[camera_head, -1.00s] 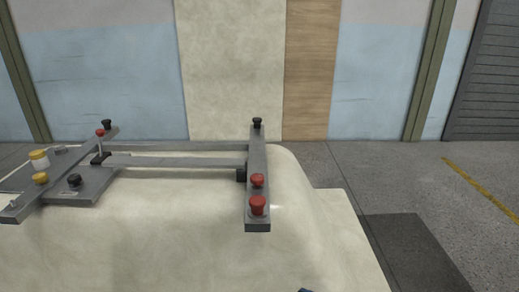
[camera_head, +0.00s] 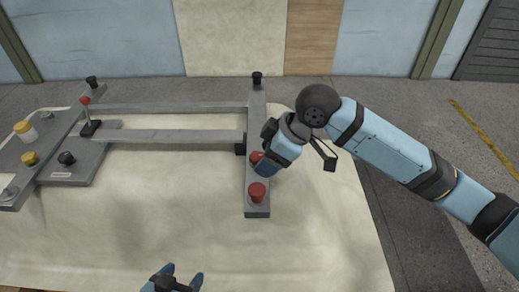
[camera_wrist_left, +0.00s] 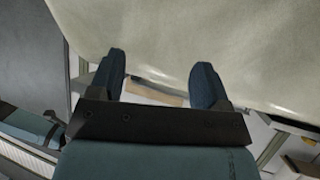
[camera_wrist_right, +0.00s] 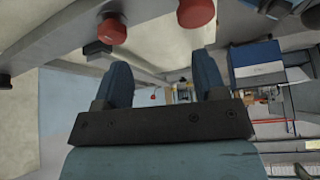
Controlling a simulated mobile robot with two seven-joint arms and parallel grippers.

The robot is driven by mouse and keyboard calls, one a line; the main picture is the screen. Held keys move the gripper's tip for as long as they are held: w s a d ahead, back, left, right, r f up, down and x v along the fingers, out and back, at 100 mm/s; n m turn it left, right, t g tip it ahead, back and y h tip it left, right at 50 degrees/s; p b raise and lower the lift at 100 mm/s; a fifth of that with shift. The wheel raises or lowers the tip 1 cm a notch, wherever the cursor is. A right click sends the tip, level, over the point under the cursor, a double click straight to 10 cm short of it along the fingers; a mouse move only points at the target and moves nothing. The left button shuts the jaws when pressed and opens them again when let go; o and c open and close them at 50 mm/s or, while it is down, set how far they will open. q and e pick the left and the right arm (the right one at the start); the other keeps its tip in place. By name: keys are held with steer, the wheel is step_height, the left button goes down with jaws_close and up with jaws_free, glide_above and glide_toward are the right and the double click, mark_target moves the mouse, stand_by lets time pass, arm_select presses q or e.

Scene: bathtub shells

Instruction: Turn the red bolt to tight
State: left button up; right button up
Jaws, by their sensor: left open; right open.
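Two red bolts stand on the right-hand grey bar of the frame on the cream tub shell: a near one (camera_head: 257,192) and a far one (camera_head: 256,157), partly hidden by my right gripper. My right gripper (camera_head: 266,148) is open beside the far red bolt. Both red heads show at the top of the right wrist view, one at left (camera_wrist_right: 112,28) and one at right (camera_wrist_right: 196,12), beyond the open fingers (camera_wrist_right: 163,72), with nothing between them. My left gripper (camera_head: 182,273) is open and empty at the tub's near side; its fingers (camera_wrist_left: 160,70) also show in the left wrist view.
A black knob (camera_head: 257,78) tops the bar's far end. A red-tipped lever (camera_head: 85,100), yellow knobs (camera_head: 30,158) and a black knob (camera_head: 67,158) are on the left plate. The tub shell (camera_head: 170,215) is clear between my grippers.

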steer(key=h, duration=0.1)
glide_toward(258, 155)
steer(key=b+x, duration=0.2)
steer(key=x, duration=0.7)
steer(key=shift+b, duration=0.4)
steer(key=shift+s+r, duration=0.1)
steer(key=c, duration=0.9)
